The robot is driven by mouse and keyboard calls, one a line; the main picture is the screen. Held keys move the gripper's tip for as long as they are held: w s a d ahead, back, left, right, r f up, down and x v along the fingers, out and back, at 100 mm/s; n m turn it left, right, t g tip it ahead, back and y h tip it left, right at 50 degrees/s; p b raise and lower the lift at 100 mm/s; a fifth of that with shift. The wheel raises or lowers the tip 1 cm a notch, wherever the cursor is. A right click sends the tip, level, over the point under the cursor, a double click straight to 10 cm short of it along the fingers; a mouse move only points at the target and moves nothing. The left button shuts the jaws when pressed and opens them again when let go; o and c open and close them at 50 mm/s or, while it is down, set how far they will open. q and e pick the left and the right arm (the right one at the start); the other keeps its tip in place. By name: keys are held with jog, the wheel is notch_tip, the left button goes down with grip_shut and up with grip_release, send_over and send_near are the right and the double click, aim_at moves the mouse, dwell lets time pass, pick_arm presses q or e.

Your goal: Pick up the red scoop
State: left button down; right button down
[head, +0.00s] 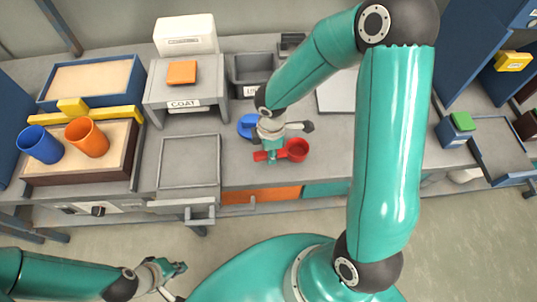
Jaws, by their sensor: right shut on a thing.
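The red scoop (297,150) is at the middle of the grey bench, its round cup to the right and its handle to the left. My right gripper (271,158) comes down from above and is shut on the red scoop's handle. The fingers hide part of the handle. I cannot tell whether the scoop touches the bench. A blue round thing (246,126) shows just behind my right gripper, partly hidden by it. My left gripper (178,268) is low at the left, in front of the bench and far from the scoop; its finger opening is unclear.
A grey stand labelled COAT (155,93) bears an orange block (182,72). Left of it are blue (39,145) and orange (87,138) cups on a sand-coloured tray (60,170). A grey bin (241,78) stands behind the scoop. Bench space right of the scoop looks clear.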

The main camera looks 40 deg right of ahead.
notch_tip(320, 180, up, 18)
jog(key=p, duration=0.1)
dwell(0.6)
